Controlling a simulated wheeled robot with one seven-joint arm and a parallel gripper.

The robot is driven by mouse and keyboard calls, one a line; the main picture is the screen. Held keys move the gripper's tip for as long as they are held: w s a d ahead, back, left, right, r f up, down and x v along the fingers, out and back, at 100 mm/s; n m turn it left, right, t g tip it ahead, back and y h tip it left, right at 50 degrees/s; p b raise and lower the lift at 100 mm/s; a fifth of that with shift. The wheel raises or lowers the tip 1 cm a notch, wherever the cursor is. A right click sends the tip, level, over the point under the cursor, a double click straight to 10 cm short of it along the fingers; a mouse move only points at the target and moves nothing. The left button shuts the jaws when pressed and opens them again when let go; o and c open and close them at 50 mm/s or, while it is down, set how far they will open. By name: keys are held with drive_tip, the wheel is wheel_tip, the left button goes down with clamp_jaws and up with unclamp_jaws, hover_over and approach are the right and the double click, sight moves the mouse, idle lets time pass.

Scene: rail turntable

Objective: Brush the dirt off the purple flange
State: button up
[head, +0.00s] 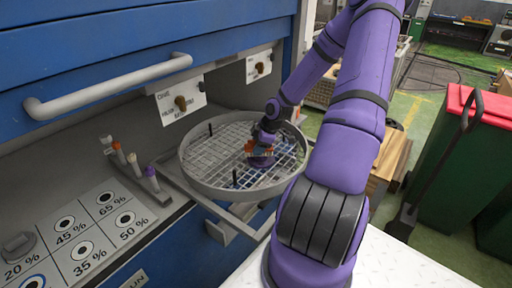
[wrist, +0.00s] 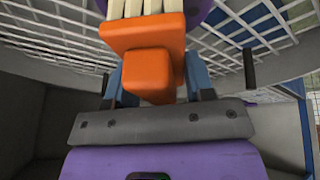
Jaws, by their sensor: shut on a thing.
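My gripper (head: 267,136) is low over the round wire-mesh turntable basket (head: 192,183). It is shut on an orange brush (head: 250,148). In the wrist view my gripper's blue fingers (wrist: 156,82) sit either side of the orange brush handle (wrist: 148,65), with its cream bristles (wrist: 142,8) pointing away from me. The purple flange (head: 261,161) lies on the mesh just below the brush. Part of it shows behind the bristles in the wrist view (wrist: 198,10). The bristles look at or very near the flange; I cannot tell contact. Dirt on it is too small to see.
A holder at left carries several brushes, one with a purple end (head: 150,171). A panel with percent-marked dials (head: 82,235) lies in front. The blue cabinet with a grey handle (head: 110,85) overhangs the left. Dark posts stand inside the basket. A red-lidded green bin (head: 455,150) is at right.

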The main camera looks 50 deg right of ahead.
drive_tip(key=shift+d+f, duration=0.1)
drive_tip(key=shift+d, duration=1.6)
drive_tip(key=shift+a, duration=2.5)
drive_tip(key=shift+d, duration=2.5)
drive_tip(key=shift+a, duration=2.5)
drive_tip(key=shift+d, duration=2.5)
drive_tip(key=shift+a, duration=2.5)
drive_tip(key=shift+r, duration=0.2)
drive_tip(key=shift+r, duration=3.9)
